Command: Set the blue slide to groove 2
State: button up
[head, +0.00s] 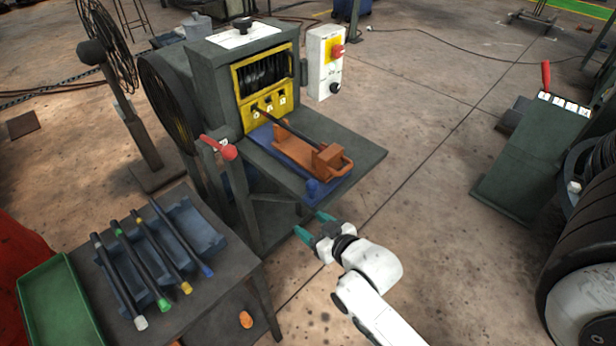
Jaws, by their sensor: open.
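The blue slide (336,189) is a flat blue plate on the dark shelf of the machine, with a blue knob (313,188) at its near end. An orange carriage (300,152) with a loop handle sits on it. The panel's white tags are too small to read. My gripper (314,226) has teal fingers, is open and empty, and is below the shelf's near edge in the picture, apart from the knob.
A red-handled lever (220,147) sticks out left of the shelf. A side table (220,287) at lower left holds a blue rack (183,222) with several colour-tipped rods, beside a green tray (58,305). A white control box (325,62) stands behind right.

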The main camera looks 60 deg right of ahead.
aim_at(309, 180)
jog(key=s+d+r+m+t+h, duration=0.2)
jog(key=d+r+t+h, duration=0.1)
jog(key=d+r+h, duration=0.1)
jog(key=p+x, duration=0.2)
jog(key=x, duration=0.8)
jog(key=shift+w+d+r, duration=0.1)
jog(key=shift+w+d, duration=0.05)
jog(key=shift+d, duration=0.2)
grip_shut()
